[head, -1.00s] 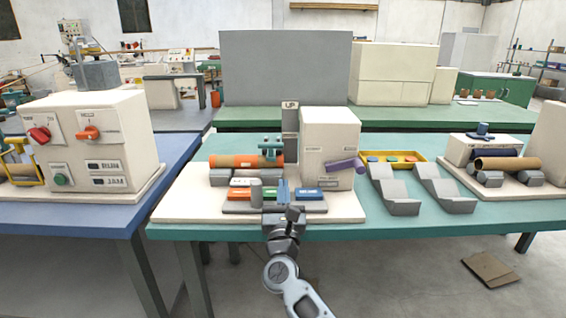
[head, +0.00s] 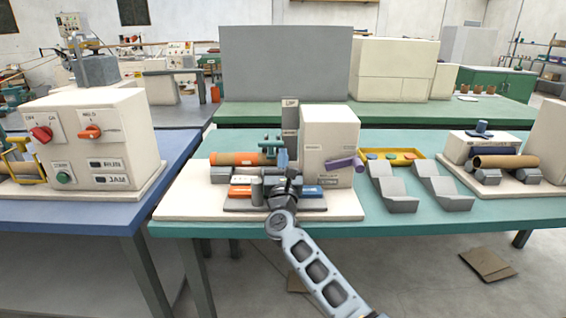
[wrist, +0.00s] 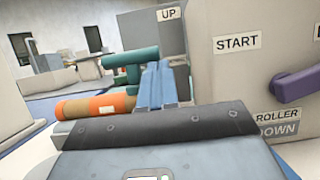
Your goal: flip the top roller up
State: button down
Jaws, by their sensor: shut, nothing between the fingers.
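The top roller looks like a teal T-shaped bar (head: 268,145) above the orange-and-brown roll (head: 236,159) on the middle winder; I cannot tell its exact pivot. In the wrist view the teal part (wrist: 128,62) stands just left of and beyond my fingertips, with the orange roll (wrist: 97,105) lower left. My gripper (head: 283,158) has its blue fingers (wrist: 156,88) shut side by side, with nothing between them. The fingers overlap the right end of the teal part in the head view; contact cannot be told. A grey post marked UP (head: 290,118) stands behind.
The cream winder housing (head: 328,140) with START and ROLLER DOWN labels and a purple lever (head: 344,163) stands close right of my gripper. Coloured buttons (head: 241,191) lie in front of the roll. Grey chutes (head: 395,188) and a yellow tray (head: 403,153) are further right.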

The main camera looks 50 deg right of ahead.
jog(key=shift+r, duration=0.2)
jog(key=shift+r+y+p, duration=0.3)
jog(key=shift+r+p, duration=0.05)
jog(key=shift+p, duration=0.6)
jog(key=shift+r+g, duration=0.2)
jog(key=shift+g, duration=0.1)
jog(key=w+d+r+p, duration=0.3)
jog(key=d+r, duration=0.1)
jog(key=r, duration=0.2)
jog(key=w+d+r+y+p, duration=0.1)
jog(key=w+d+r+p, duration=0.2)
jog(key=r, duration=0.4)
jog(key=shift+w+d+p, duration=0.35)
jog(key=shift+w+d, duration=0.3)
jog(key=shift+d, duration=0.15)
jog(key=shift+a+r, duration=0.1)
